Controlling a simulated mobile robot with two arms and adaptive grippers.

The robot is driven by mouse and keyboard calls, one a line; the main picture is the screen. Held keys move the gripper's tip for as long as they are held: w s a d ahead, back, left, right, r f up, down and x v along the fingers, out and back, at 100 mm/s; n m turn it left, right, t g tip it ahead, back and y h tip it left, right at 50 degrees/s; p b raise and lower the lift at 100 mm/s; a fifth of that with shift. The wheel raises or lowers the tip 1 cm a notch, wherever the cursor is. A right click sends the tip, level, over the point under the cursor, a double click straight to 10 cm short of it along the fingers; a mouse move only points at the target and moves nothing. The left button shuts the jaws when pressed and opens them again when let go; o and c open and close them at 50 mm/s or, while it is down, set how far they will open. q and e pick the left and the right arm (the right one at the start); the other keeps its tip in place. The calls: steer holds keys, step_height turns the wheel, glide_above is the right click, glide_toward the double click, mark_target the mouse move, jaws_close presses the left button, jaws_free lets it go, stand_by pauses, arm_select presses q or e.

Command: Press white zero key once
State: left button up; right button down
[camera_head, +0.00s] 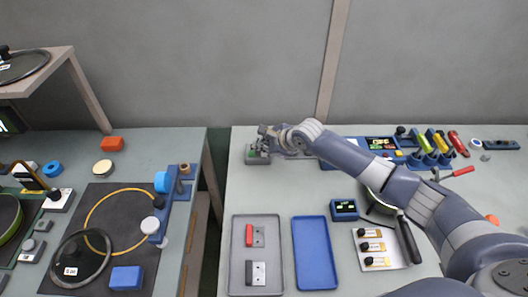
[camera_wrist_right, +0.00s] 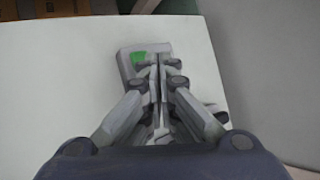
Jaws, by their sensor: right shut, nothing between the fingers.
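A small grey device with a green patch (camera_head: 257,158) sits at the back left of the right-hand table. It also shows in the right wrist view as a grey box with a green area (camera_wrist_right: 138,57), partly covered by my fingers. My right gripper (camera_head: 264,146) is shut and empty, its fingertips over this device. In the right wrist view the closed fingers (camera_wrist_right: 158,68) point at it; I cannot tell whether they touch. No white zero key can be made out; the device's keys are too small or hidden behind the fingers. My left gripper is not in view.
A grey tray (camera_head: 236,279) with red and black switches and a blue tray (camera_head: 316,277) lie in front. A pan (camera_head: 378,174) and a blue tool rack (camera_head: 412,158) are to the right, near my arm. A gap separates the left table (camera_head: 140,140).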

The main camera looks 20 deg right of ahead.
mark_target(263, 154)
steer(key=shift+f, duration=0.6)
stand_by(0.9)
steer(key=shift+r+p, duration=0.95)
steer(key=shift+p, duration=0.3)
step_height(263, 154, up, 5)
steer(key=p, duration=0.6)
stand_by(0.4)
